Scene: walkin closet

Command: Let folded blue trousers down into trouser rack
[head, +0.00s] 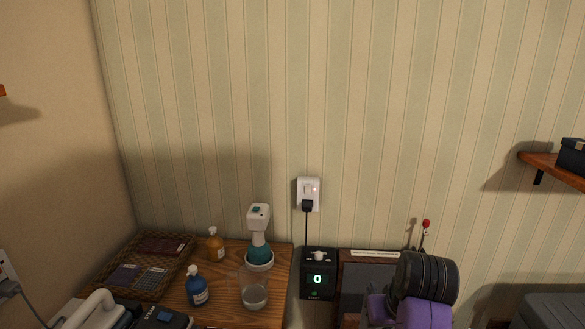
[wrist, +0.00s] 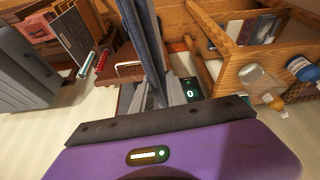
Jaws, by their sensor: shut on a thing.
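The folded blue trousers (wrist: 146,45) show in the wrist view as a long, narrow dark blue-grey strip. My gripper (wrist: 156,94) is shut on them, and the strip runs from between its fingers to the top of the picture. A dark wooden stand that looks like the trouser rack (wrist: 126,68), with a pale metal bar, is behind and left of the trousers. Part of it shows in the head view (head: 355,283), partly behind my arm. I cannot tell whether the trousers touch it. The head view shows neither my gripper's fingers nor the trousers.
A black box with a lit "0" (head: 318,280) is beside the stand. The wooden table (head: 280,285) at left holds bottles, a glass jar and a basket (head: 110,280). A red-tipped lever (head: 426,224) rises behind my arm. A grey case (wrist: 22,75) is at left in the wrist view.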

